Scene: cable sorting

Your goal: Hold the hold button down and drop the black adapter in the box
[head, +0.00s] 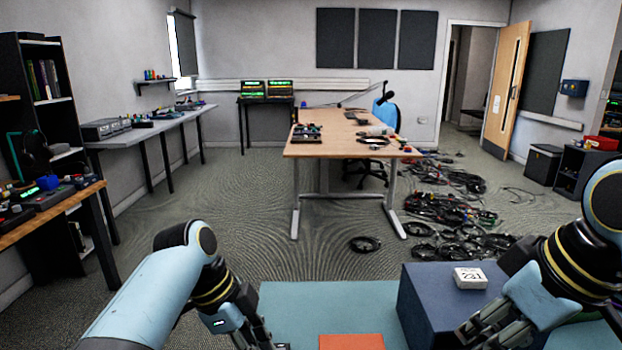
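A dark blue box-shaped block (422,305) stands on the teal work surface (330,300) at the lower right. A small white block with dark markings (470,278) sits on top of it. My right gripper (472,335) points down in front of the blue block's right part; its fingertips are near the bottom edge. My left gripper (262,342) is low at the teal surface's left edge, its tips partly cut off by the frame. I cannot make out a hold button or the black adapter for certain. Neither gripper's opening is clear.
An orange-red flat piece (350,342) lies at the front of the teal surface. The surface between it and the blue block is bare. Beyond, a wooden table (340,150) holds small gear, and coiled black cables (440,210) lie on the floor.

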